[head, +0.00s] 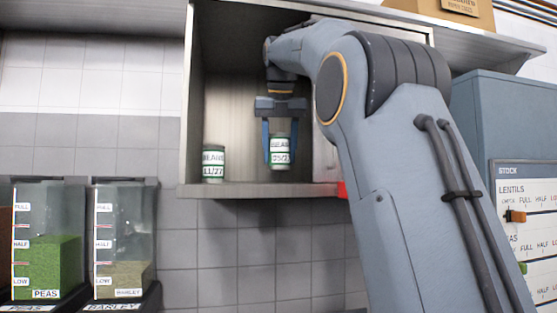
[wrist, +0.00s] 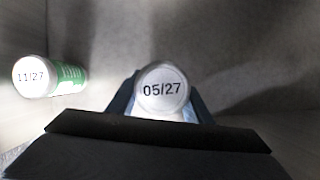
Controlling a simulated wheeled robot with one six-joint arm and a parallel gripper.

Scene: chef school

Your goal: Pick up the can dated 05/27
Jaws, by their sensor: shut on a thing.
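The can dated 05/27 (head: 280,152) is a small green-and-white labelled can inside the open wall cabinet. In the wrist view its pale lid (wrist: 162,90) reads 05/27. My gripper (head: 280,150) points down from above, its two fingers on either side of this can, shut on it. The can is upright, at or just above the cabinet floor; I cannot tell if it touches. A second can, marked 11/27 (head: 213,163), stands to its left, apart from the gripper. It also shows at the left of the wrist view (wrist: 50,77).
The cabinet's left wall (head: 189,100) and floor edge (head: 260,190) bound the space around the cans. A red piece (head: 342,189) is at the shelf's right end. Bins of peas (head: 45,265) and barley (head: 124,278) stand lower left; a stock board (head: 525,220) is at right.

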